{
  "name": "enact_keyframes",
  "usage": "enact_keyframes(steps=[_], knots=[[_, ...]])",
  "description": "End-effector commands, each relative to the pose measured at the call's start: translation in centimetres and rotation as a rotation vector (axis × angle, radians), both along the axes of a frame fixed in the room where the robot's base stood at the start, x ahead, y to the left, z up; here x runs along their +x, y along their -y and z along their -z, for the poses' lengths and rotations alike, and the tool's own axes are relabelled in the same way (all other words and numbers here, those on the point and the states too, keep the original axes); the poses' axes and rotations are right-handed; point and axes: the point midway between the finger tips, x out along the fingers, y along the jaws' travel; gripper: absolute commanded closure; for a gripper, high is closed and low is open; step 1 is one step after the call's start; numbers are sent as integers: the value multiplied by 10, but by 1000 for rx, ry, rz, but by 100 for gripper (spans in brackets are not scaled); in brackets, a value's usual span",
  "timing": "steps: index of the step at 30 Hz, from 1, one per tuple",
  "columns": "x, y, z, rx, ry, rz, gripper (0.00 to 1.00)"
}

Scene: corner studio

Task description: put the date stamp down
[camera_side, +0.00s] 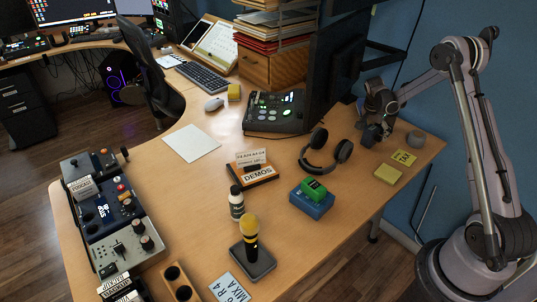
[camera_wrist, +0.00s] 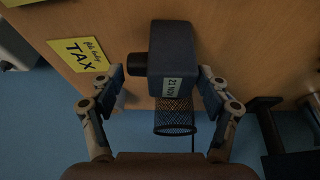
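The date stamp is a blue-grey block (camera_wrist: 174,55) with a dark knob on its left and a pale label that seems to read "21 NOV" in the wrist view. My gripper (camera_wrist: 161,82) has one finger on each side of it. A gap shows between the left finger and the block, with the knob in it, and a narrow gap shows on the right. The fingers look open around it. In the side view my gripper (camera_side: 371,131) is low at the desk's far right edge, with the stamp dark and partly hidden there. Whether its base touches the desk is unclear.
A yellow "TAX" note (camera_wrist: 82,52) lies left of the stamp in the wrist view. A dark mesh holder (camera_wrist: 177,122) shows below the stamp, past the desk edge. Headphones (camera_side: 325,150), a yellow pad (camera_side: 388,174) and a round grey item (camera_side: 416,139) are near my gripper.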

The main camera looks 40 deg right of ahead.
Motion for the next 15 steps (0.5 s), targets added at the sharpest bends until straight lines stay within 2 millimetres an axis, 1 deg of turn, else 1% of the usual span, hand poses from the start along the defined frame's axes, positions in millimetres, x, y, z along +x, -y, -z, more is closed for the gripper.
enact_keyframes(steps=[10, 13, 15], knots=[[0, 0, -1, 0, 0, 0, 14], [0, -1, -5, 0, 0, 0, 14], [0, -4, -12, 0, 0, -1, 14]])
